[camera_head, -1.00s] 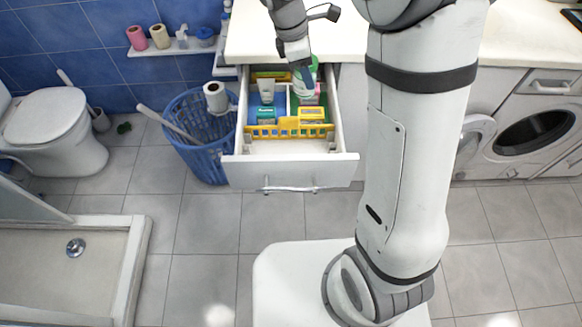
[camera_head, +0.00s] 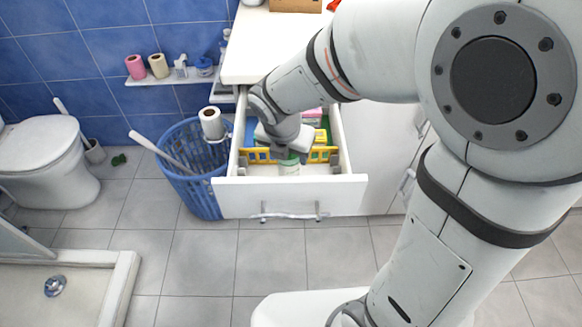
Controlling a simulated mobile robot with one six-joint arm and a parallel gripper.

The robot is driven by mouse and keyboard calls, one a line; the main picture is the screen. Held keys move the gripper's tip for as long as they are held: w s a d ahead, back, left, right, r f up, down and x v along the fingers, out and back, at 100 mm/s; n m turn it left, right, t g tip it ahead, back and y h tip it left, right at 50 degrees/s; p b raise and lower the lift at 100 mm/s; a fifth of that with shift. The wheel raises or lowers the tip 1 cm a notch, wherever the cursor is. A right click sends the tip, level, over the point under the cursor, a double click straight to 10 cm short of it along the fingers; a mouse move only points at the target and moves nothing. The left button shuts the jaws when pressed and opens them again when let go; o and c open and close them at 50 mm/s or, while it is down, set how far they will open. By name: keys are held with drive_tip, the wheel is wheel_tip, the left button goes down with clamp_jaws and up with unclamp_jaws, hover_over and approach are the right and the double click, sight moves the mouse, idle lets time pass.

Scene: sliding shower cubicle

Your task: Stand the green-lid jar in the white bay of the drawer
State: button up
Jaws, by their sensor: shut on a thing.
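The green-lid jar (camera_head: 289,166) shows just below my gripper (camera_head: 287,153), in front of the yellow divider. My gripper is shut on it by the lid. The jar looks upright, with a pale body under the green lid. It is over or in the white front bay (camera_head: 325,171) of the open drawer (camera_head: 290,197). I cannot tell whether its base touches the drawer floor. My arm hides much of the drawer's middle and the fingertips are hard to make out.
The yellow divider (camera_head: 323,153) crosses the drawer behind the jar, with coloured bays behind it. A blue basket (camera_head: 193,180) stands left of the drawer. The white counter (camera_head: 262,52) is above. The bay's floor beside the jar is clear.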

sight(290, 165)
drive_tip(key=shift+f+b, duration=0.6)
drive_tip(key=shift+f, duration=1.3)
drive_tip(key=shift+f, duration=0.15)
drive_tip(key=o, duration=1.1)
